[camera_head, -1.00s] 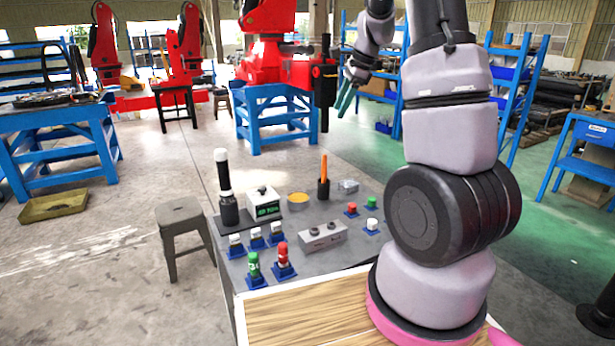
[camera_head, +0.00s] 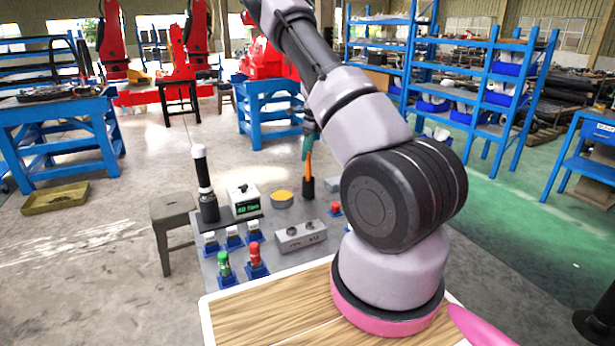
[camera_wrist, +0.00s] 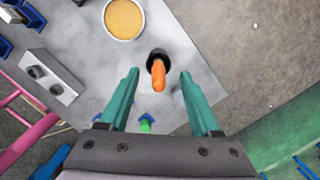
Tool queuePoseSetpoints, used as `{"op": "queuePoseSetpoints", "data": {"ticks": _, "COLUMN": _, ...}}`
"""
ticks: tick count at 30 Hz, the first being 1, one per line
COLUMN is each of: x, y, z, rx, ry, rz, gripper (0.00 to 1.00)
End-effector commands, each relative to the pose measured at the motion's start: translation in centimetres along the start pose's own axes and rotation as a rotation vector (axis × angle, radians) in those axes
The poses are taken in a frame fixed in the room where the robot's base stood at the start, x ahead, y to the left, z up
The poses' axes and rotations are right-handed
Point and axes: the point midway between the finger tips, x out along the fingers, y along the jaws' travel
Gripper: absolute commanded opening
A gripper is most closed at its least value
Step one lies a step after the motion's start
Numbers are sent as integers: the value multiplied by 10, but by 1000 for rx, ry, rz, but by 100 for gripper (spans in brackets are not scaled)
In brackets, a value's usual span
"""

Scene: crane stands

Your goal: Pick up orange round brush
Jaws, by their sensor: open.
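The orange round brush (camera_head: 309,163) stands upright in a black holder (camera_head: 308,187) on the grey table. In the wrist view the brush (camera_wrist: 158,76) points up toward the camera from its black holder (camera_wrist: 157,56). It lies ahead of and between the two teal fingers. My gripper (camera_wrist: 156,86) is open and empty, with a finger on each side and clear gaps to the brush. In the head view my gripper (camera_head: 308,140) is just above the brush and partly hidden by my arm.
A yellow round dish (camera_head: 283,195) stands left of the holder. A scale with a green display (camera_head: 245,200), a dark bottle (camera_head: 206,185), a grey block with knobs (camera_head: 300,236) and several small vials on blue bases (camera_head: 256,262) share the table.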

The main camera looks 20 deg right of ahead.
Motion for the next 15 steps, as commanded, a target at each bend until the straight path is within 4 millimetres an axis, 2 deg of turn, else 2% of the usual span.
{"op": "queuePoseSetpoints", "data": {"ticks": 5, "x": 15, "y": 1, "z": -3, "rx": 1, "ry": 1, "rz": 1, "gripper": 64}}
{"op": "queuePoseSetpoints", "data": {"ticks": 10, "x": 42, "y": 1, "z": -8, "rx": 0, "ry": 2, "rz": 2, "gripper": 64}}
{"op": "queuePoseSetpoints", "data": {"ticks": 15, "x": 55, "y": 1, "z": -7, "rx": -1, "ry": 0, "rz": -1, "gripper": 64}}
